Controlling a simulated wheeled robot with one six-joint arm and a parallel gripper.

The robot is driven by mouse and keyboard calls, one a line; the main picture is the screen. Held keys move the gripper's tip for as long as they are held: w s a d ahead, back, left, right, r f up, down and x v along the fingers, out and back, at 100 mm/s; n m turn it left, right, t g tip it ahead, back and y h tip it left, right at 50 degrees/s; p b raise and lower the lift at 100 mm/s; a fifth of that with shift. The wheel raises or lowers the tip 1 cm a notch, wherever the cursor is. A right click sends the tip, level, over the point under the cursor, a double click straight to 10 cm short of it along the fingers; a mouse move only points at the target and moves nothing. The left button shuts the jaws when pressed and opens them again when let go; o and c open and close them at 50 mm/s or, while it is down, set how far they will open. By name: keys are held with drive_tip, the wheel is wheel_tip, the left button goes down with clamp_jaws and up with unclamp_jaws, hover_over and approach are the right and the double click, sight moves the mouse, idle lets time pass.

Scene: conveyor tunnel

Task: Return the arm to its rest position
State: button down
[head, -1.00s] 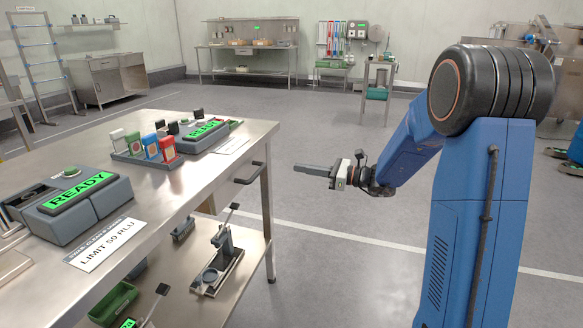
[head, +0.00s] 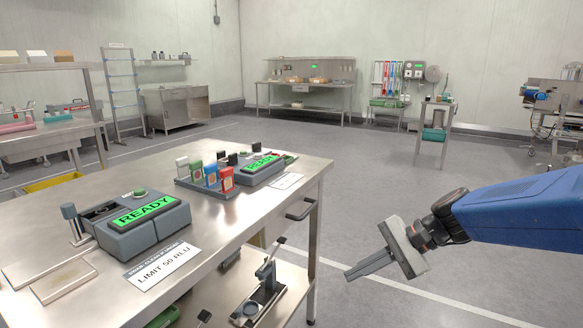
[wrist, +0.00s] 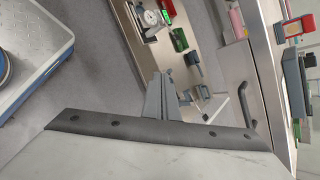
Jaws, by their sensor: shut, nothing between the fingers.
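My gripper (head: 366,269) is at the end of my blue arm, to the right of the steel table (head: 312,185) in the head view. Its fingers are shut together with nothing between them. They point left and slightly down, over the grey floor. In the wrist view my gripper (wrist: 158,82) shows its closed fingers, with the table's lower shelf and edge beyond them. The gripper is apart from the table and touches nothing that I can see.
The table holds two grey units reading READY, one at the near left (head: 145,220), and a rack of coloured blocks (head: 210,180). A door-like handle (head: 300,212) juts from its right side. A clamp stand (head: 266,285) is on the lower shelf. Floor to the right (head: 400,180) is clear.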

drive_tip(key=s+d+f+n+t+h, duration=0.2)
drive_tip(key=s+d+n+h, duration=0.7)
drive_tip(key=s, duration=0.7)
drive_tip(key=shift+d+n+t+h, duration=0.3)
drive_tip(key=shift+d+n+t, duration=0.5)
drive_tip(key=shift+d, duration=1.5)
drive_tip(key=shift+s+a+f+n, duration=0.1)
drive_tip(key=shift+a+n, duration=0.05)
drive_tip(key=shift+n, duration=0.15)
